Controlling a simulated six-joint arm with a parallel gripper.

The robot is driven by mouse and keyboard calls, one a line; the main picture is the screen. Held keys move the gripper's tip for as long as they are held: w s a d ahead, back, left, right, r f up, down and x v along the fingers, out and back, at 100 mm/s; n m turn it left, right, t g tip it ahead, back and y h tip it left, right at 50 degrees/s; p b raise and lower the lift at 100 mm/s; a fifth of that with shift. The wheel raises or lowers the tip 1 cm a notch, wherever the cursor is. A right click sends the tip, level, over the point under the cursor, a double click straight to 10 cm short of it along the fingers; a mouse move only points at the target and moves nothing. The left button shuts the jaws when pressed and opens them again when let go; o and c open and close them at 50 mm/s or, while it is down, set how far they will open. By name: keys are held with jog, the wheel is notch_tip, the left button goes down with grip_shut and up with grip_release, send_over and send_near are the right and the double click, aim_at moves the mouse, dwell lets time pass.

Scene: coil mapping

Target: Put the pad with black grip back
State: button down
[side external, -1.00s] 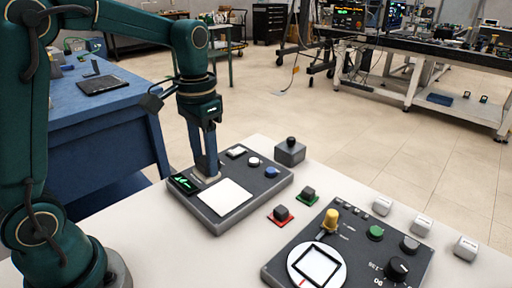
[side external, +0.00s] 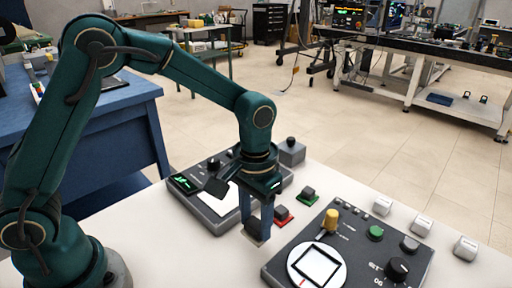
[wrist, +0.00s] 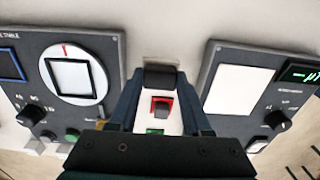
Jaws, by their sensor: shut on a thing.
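My gripper (side external: 258,222) is shut on the black grip (side external: 253,227) of a pale pad (side external: 257,241). It holds the pad above the white table, between the two control panels; whether the pad touches the table is unclear. In the wrist view the black grip (wrist: 160,77) sits between my fingertips. A pad with a red base and dark grip (side external: 283,213) stands just right of my gripper. A pad with a green base and dark grip (side external: 308,193) stands farther back.
The left panel (side external: 212,224) has a white square and a small green display. The right panel (side external: 340,225) has a round dial with a square frame, a yellow knob and other knobs. A grey box with a black knob (side external: 291,154) stands behind. Several white blocks (side external: 422,225) line the right.

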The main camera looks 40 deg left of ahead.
jog(key=shift+f, duration=1.3)
jog(key=shift+f, duration=0.15)
jog(key=shift+c, duration=1.7)
grip_release()
